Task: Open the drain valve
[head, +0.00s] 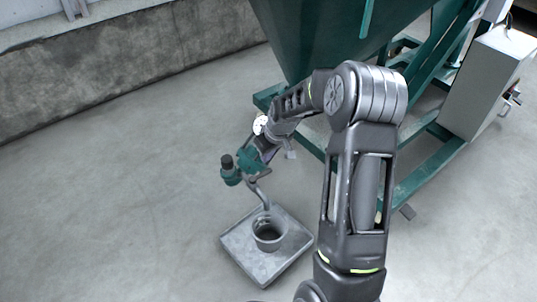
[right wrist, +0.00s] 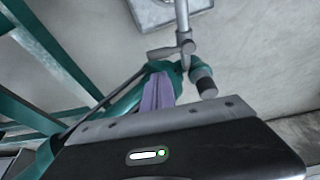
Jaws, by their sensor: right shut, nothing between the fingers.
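The drain valve (head: 258,184) is a grey tap with a small crossbar handle, its spout bending down from the green outlet pipe (head: 247,160). In the right wrist view the tap (right wrist: 172,50) shows near top centre, with its crossbar lying across the pipe. A dark-capped green stub (head: 228,164) sticks out beside it. My right gripper (head: 266,148) is at the pipe just behind the tap, partly hidden by my arm. In the right wrist view its purple fingers (right wrist: 158,92) are shut and empty, close to the pipe; I cannot tell whether they touch it. My left gripper is not in view.
A control box (head: 487,82) is at right. The floor at left is clear.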

